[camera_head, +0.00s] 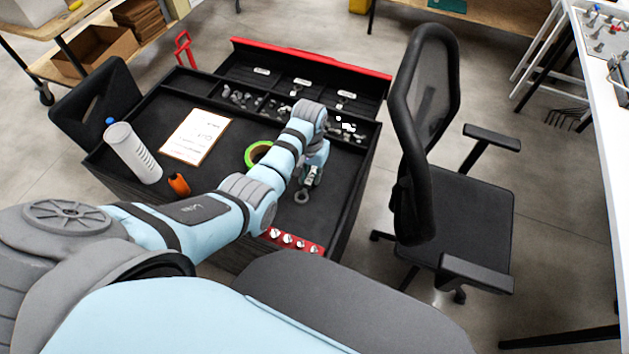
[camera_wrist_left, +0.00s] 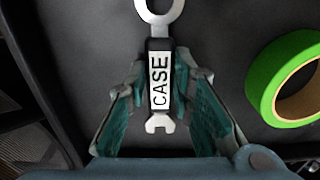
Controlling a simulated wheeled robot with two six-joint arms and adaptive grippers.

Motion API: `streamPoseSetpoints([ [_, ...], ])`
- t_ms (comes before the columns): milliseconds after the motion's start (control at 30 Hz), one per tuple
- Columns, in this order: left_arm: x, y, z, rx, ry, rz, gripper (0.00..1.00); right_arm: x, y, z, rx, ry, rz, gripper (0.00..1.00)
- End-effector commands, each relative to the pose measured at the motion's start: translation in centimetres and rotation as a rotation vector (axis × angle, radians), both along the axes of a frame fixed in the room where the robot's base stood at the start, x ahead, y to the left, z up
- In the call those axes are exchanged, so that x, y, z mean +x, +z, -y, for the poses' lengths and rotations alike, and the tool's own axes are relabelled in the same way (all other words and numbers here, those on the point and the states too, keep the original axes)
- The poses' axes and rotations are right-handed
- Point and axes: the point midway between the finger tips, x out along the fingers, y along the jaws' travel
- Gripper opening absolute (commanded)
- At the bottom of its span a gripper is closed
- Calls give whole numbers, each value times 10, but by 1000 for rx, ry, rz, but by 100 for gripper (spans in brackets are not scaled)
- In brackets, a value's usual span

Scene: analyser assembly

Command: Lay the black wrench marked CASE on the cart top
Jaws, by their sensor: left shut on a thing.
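The black wrench (camera_wrist_left: 158,45) has a white label reading CASE, with a silver ring end at the top and an open jaw at the bottom in the left wrist view. In the head view its ring end (camera_head: 302,197) shows just below my left gripper (camera_head: 312,177). In the left wrist view my left gripper (camera_wrist_left: 160,78) is shut on the wrench's handle, one finger on each side. The wrench is over the right part of the dark cart top (camera_head: 225,172); whether it touches the surface I cannot tell. My right gripper is out of view.
A green tape roll (camera_head: 257,153) lies close left of the wrench. A paper sheet (camera_head: 196,136), a white bottle (camera_head: 133,153) and an orange item (camera_head: 179,184) are further left. Compartments of small parts (camera_head: 240,98) line the back. A red strip with knobs (camera_head: 293,241) is at the front.

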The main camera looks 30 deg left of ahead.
Motion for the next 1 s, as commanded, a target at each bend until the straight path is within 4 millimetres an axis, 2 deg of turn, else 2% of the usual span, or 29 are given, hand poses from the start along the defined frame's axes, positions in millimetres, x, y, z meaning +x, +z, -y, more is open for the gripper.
streamPoseSetpoints([
  [33,1,-10,0,0,-1,1,0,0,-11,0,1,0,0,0],
  [200,1,-4,1,-1,-3,1,0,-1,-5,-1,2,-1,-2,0],
  [367,1,-8,2,-1,-4,1,0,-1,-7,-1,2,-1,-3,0],
  [400,1,-7,2,-1,-4,1,26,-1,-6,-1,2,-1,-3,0],
  [500,1,-7,2,-1,-4,1,41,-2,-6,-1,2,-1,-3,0],
  [833,1,-3,2,-1,-4,1,41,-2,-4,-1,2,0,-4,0],
  [933,2,13,2,-1,-4,3,41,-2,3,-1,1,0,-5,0],
  [1000,2,31,2,0,-4,4,41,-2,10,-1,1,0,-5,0],
])
